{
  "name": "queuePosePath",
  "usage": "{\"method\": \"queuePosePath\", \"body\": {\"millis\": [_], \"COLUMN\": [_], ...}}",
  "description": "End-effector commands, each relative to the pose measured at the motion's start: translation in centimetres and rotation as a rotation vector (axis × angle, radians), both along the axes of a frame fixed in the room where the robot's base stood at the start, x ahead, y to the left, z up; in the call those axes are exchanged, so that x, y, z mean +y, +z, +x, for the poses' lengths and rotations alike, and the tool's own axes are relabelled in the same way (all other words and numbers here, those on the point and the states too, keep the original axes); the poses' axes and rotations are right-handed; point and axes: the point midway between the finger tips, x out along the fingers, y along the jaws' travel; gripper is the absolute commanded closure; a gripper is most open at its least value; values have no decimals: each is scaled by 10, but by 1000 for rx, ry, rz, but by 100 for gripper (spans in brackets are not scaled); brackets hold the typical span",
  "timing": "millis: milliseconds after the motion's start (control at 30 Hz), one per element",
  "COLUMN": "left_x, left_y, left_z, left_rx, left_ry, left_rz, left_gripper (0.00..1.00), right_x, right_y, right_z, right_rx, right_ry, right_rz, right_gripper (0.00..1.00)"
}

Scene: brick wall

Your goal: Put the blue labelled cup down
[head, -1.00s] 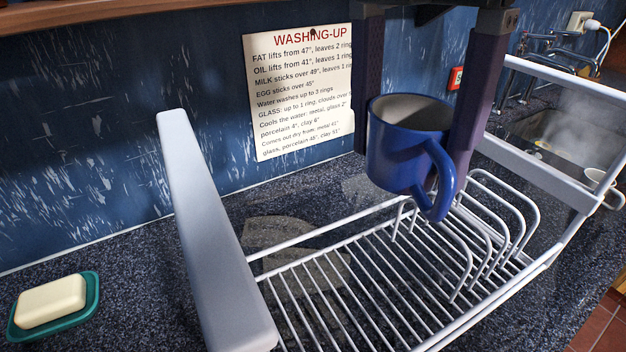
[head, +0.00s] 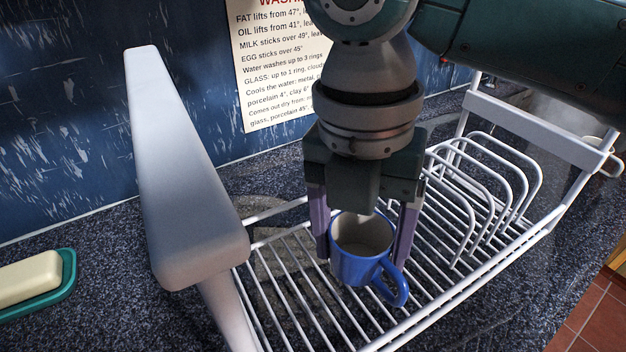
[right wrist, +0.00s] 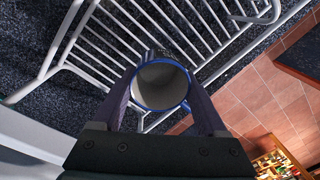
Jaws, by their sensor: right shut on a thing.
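The blue cup (head: 362,262) is upright with its handle toward the front right, and its pale inside shows. My right gripper (head: 366,250) is shut on it, one purple finger at each side. The cup is over the bars of the white dish rack (head: 290,262); I cannot tell whether its base touches them. In the right wrist view the cup (right wrist: 161,84) sits between the fingers (right wrist: 162,100). My left gripper is not in view.
The rack's plate loops (head: 500,170) rise to the right of the cup. A broad white rack end (head: 170,160) stands to the left. A soap bar on a teal dish (head: 62,284) lies far left. Bars left of the cup are empty.

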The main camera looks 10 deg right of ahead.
Motion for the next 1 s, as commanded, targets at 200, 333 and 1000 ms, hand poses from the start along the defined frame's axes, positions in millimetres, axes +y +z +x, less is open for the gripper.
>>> {"method": "queuePosePath", "body": {"millis": [200, 333, 1000], "left_x": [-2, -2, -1], "left_y": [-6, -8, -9], "left_z": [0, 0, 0], "left_rx": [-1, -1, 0], "left_ry": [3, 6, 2], "left_rz": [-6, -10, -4], "left_gripper": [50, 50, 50], "right_x": [0, 0, 0], "right_y": [-29, -44, -49], "right_z": [-1, 0, 0], "right_rx": [3, 1, 0], "right_ry": [0, 1, 1], "right_rz": [-1, 1, 0], "right_gripper": [88, 88, 0]}}
